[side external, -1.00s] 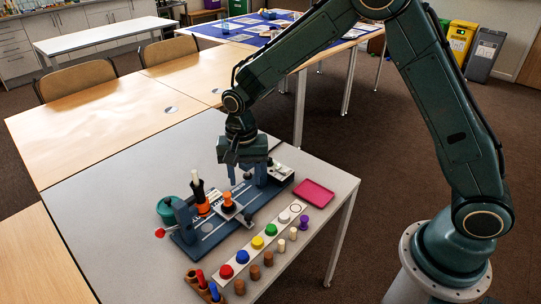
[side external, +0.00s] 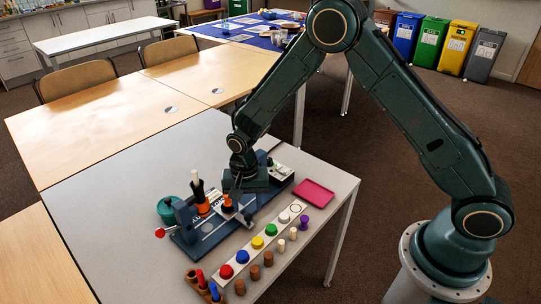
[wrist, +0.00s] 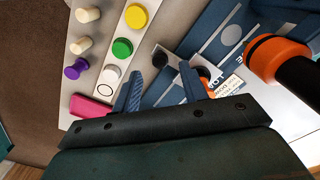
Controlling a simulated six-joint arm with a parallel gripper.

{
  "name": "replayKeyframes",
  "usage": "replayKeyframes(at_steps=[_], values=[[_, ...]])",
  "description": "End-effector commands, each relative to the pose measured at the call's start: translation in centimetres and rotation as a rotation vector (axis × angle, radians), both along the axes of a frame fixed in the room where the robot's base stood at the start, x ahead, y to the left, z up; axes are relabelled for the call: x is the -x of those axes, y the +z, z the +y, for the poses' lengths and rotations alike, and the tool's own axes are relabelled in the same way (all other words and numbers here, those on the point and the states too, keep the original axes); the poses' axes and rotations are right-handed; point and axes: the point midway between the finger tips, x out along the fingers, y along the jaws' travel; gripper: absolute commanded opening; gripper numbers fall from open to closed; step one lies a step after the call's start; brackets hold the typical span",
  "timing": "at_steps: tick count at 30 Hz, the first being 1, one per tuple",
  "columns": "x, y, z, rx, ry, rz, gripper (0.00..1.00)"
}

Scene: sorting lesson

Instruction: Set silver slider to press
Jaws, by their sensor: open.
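The silver slider appears to be the pale metallic plate (side external: 222,211) on the blue board (side external: 188,248), beside an orange piece; in the wrist view its grey surface (wrist: 178,42) shows near a dark round knob (wrist: 160,58). My gripper (side external: 236,200) is low over the board at this plate. In the wrist view my gripper (wrist: 160,88) is open, with one finger on each side of the space below the dark knob. Nothing is clearly held between the fingers. I cannot read a "press" label; a small white label (wrist: 230,87) is partly hidden by the right finger.
An orange-collared black post (wrist: 275,58) stands close to the right finger. A white strip with coloured buttons (side external: 257,242), wooden pegs (side external: 268,258) and a pink tray (side external: 313,193) lie nearer the table edge.

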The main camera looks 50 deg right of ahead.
Motion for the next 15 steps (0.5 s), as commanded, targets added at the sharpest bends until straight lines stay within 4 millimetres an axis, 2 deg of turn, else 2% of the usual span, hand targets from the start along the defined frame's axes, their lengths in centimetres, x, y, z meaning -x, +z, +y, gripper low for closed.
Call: replayKeyframes(at_steps=[6,15], values=[[0.0,-2.6,0.0,0.001,0.000,0.001,0.43],[0.0,-4.0,0.0,0.000,0.000,-0.001,0.43]])
